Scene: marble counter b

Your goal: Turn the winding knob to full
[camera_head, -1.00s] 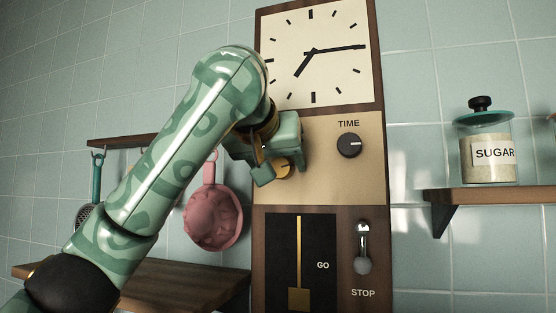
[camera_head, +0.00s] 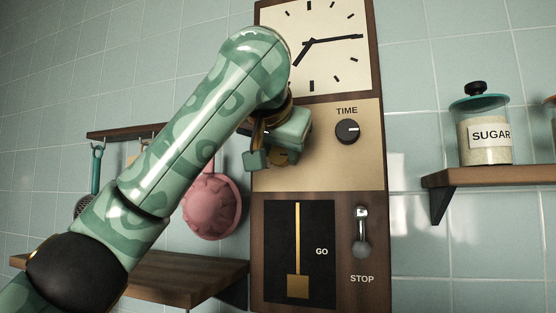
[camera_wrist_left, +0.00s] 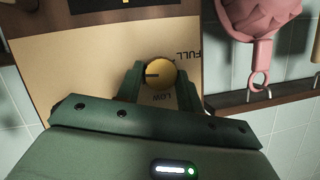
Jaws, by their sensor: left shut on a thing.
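The brass winding knob (camera_wrist_left: 161,72) is on the tan panel of the tall wall clock. In the left wrist view its dark pointer mark points left. The printed FULL (camera_wrist_left: 182,56) is at its upper right and LOW (camera_wrist_left: 168,97) just below it, both upside down there. My left gripper (camera_head: 273,150) is shut on the knob, one finger on each side of it. In the head view the gripper hides most of the knob. My right gripper is not in view.
The clock also carries a dark TIME knob (camera_head: 347,131), a GO/STOP lever (camera_head: 362,230) and a slot with a brass weight (camera_head: 298,286). A shelf (camera_head: 450,178) with a sugar jar (camera_head: 485,135) is at the right.

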